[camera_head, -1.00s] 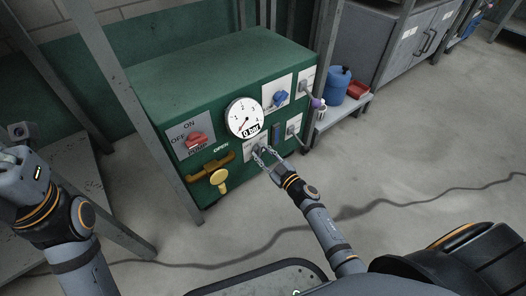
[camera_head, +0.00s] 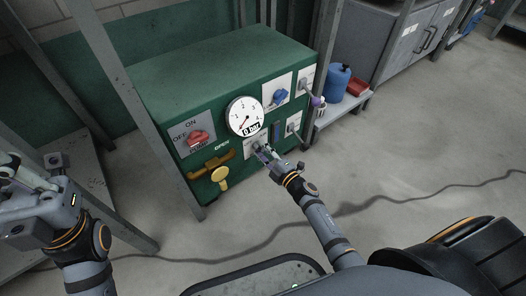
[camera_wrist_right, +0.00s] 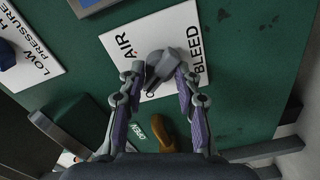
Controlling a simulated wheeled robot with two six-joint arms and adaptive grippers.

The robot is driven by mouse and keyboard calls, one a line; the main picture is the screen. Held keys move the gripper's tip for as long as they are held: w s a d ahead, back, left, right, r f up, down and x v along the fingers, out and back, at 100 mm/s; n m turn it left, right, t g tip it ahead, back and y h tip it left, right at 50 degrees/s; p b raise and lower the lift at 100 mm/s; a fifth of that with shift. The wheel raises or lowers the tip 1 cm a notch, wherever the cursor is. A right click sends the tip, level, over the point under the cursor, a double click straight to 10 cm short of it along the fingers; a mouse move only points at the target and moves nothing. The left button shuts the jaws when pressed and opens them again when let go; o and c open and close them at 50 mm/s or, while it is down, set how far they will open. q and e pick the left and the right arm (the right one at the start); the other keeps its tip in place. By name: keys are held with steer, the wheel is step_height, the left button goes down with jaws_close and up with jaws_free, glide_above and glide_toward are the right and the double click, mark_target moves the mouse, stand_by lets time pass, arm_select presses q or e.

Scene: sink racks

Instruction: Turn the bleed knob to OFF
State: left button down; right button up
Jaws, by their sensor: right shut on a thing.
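The bleed knob (camera_wrist_right: 160,66) is a grey knob on a white plate (camera_wrist_right: 116,48) lettered AIR and BLEED, on the front of the green cabinet (camera_head: 215,68). My right gripper (camera_wrist_right: 160,78) is at this knob, its fingertips on either side and shut on it. In the head view the right gripper (camera_head: 264,153) reaches the panel below the gauge and hides most of the knob. Part of the plate's lettering is hidden behind the knob and fingers. My left gripper (camera_head: 28,190) is at the far left, away from the panel; its opening is unclear.
Around the knob are a red pump knob (camera_head: 198,138), a gauge (camera_head: 245,117) reading 0 bar, a blue knob (camera_head: 281,96) and a yellow-handled valve (camera_head: 220,178). A metal post (camera_head: 137,105) stands before the cabinet's left side. A blue jug (camera_head: 338,84) sits on a shelf to the right.

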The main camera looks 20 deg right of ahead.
steer(key=shift+n, duration=0.8)
steer(key=o, duration=1.2)
steer(key=shift+c, duration=0.2)
steer(key=shift+s, duration=0.1)
steer(key=v, duration=1.2)
